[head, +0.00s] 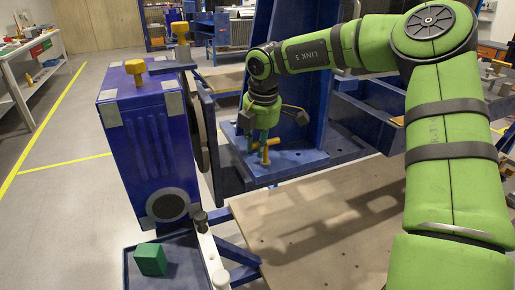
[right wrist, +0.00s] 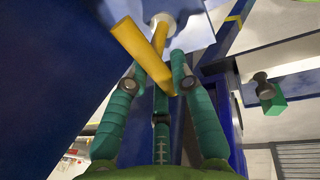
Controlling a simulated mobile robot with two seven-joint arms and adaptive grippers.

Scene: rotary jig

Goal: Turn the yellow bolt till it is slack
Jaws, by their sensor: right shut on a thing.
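A yellow bolt (head: 266,154) with a bar-like head stands at the blue plate of the jig, below my right gripper (head: 261,144). In the right wrist view the bolt (right wrist: 143,52) is a slanted yellow bar beside a pale round collar. My right gripper (right wrist: 160,72) is shut on the bar, with its teal fingers on either side of it. The fingers hide part of the bolt in the head view. Whether the bolt is tight or slack cannot be told. My left gripper is not in view.
A blue box (head: 140,150) stands left of the jig, with another yellow knob (head: 134,68) on top. A third yellow knob (head: 181,32) is behind it. A green cube (head: 150,259) lies in a dark tray at the front. The wooden board (head: 300,225) is largely clear.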

